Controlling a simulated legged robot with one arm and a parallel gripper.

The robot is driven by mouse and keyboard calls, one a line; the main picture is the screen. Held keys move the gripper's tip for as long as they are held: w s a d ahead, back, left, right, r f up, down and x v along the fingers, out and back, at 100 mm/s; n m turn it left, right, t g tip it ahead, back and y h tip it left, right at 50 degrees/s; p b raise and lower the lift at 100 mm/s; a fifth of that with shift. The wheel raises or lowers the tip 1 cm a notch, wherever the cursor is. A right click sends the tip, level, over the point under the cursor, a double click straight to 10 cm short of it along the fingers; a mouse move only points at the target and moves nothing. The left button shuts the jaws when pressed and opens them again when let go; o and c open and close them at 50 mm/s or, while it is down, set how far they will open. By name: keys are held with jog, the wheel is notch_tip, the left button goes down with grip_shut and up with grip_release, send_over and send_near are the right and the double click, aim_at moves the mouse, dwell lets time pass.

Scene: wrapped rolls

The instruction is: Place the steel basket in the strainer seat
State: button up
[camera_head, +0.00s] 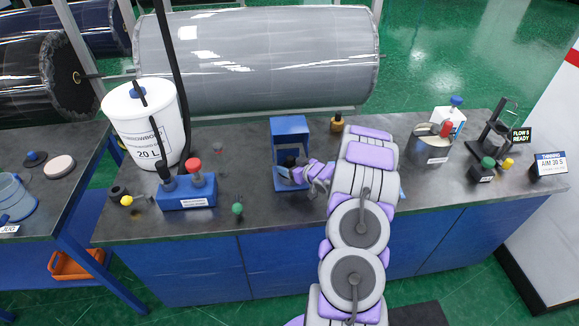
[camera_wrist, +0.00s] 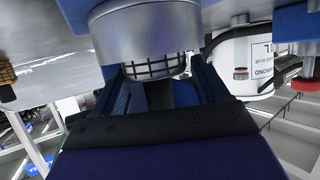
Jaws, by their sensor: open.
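My gripper (camera_head: 312,178) reaches to the front of the blue stand (camera_head: 290,128) in the head view. In the wrist view, which looks upside down, the open jaws of my gripper (camera_wrist: 165,92) are close to a silver round housing (camera_wrist: 145,35). A dark grid like basket mesh (camera_wrist: 155,67) shows at the housing's edge, between the two fingers. I cannot tell whether the fingers touch it, or whether it is the steel basket fully in the strainer seat. In the head view my gripper and arm hide most of this spot.
A white 20 L drum (camera_head: 147,125) and a blue block with black and red knobs (camera_head: 186,192) stand left of the stand. A green knob (camera_head: 237,208) is nearer the front edge. A steel pot (camera_head: 430,143) stands right. The bench between my arm and the pot is mostly clear.

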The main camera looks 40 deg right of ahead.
jog(key=p+v, duration=0.2)
jog(key=v, duration=1)
jog(key=s+a+r+g+h, duration=0.35)
jog(key=a+r+g, duration=0.45)
jog(key=a+r, duration=0.4)
jog(key=s+a+r+g+y, duration=0.1)
jog(key=s+a+r+g, duration=0.2)
jog(key=s+a, duration=0.9)
jog(key=s+a+r+g+y, duration=0.2)
jog(key=s+a+r+g, duration=0.2)
jog(key=s+a, duration=0.8)
jog(key=s+r, duration=0.1)
jog(key=s, duration=0.3)
jog(key=shift+a, duration=0.35)
jog(key=shift+w+r, duration=0.1)
jog(key=shift+c, duration=0.2)
